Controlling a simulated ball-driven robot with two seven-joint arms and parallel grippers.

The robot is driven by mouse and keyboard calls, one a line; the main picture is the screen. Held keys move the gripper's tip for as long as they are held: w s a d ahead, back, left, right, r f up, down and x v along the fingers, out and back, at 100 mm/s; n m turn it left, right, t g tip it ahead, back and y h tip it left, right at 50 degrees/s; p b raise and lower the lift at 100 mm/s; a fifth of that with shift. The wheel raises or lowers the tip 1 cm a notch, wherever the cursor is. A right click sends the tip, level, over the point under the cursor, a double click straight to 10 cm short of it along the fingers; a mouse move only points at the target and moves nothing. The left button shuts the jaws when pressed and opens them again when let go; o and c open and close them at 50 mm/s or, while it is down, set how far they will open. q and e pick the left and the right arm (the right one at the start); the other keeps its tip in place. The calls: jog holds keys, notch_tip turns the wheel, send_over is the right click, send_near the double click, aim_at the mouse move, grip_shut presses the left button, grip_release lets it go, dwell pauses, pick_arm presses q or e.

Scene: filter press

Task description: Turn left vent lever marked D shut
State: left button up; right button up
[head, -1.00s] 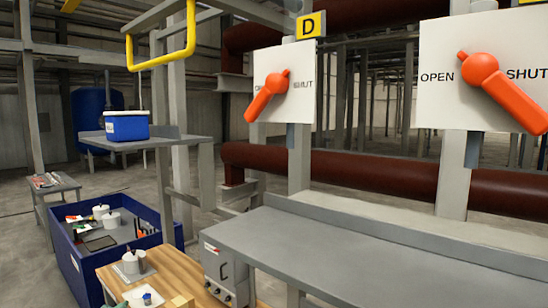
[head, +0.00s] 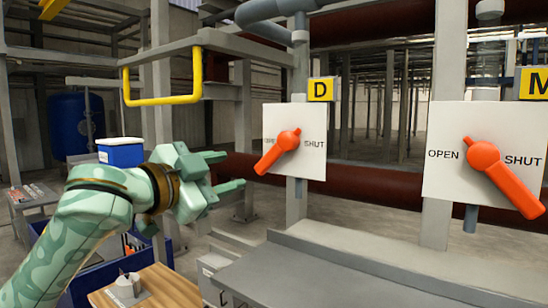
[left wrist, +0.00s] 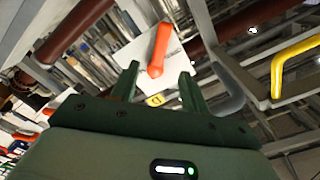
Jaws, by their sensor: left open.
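The orange lever (head: 273,156) of the D vent sits on a white plate (head: 308,165) under a yellow sign marked D (head: 320,90). Its handle slants down-left from the hub, on the OPEN side, away from the word SHUT. The OPEN label is partly covered by the lever. My left gripper (head: 234,170) is open and empty, just left of the handle, its fingers pointing right towards it. In the left wrist view the lever (left wrist: 160,48) shows ahead between the open fingers (left wrist: 158,76), apart from them. My right gripper is not in view.
A second orange lever (head: 505,180) on a white plate stands to the right, its handle slanting down-right towards SHUT. A yellow rail (head: 163,100) hangs above my left gripper. A grey bench (head: 330,280) lies below the plates. A blue box (head: 120,153) stands behind my arm.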

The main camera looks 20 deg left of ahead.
aim_at(266, 161)
pick_arm(q)
jog(key=p+x, duration=0.3)
jog(key=x, duration=1)
jog(key=shift+w+p, duration=0.1)
jog(key=shift+p, duration=0.25)
jog(key=shift+w, duration=0.1)
grip_shut()
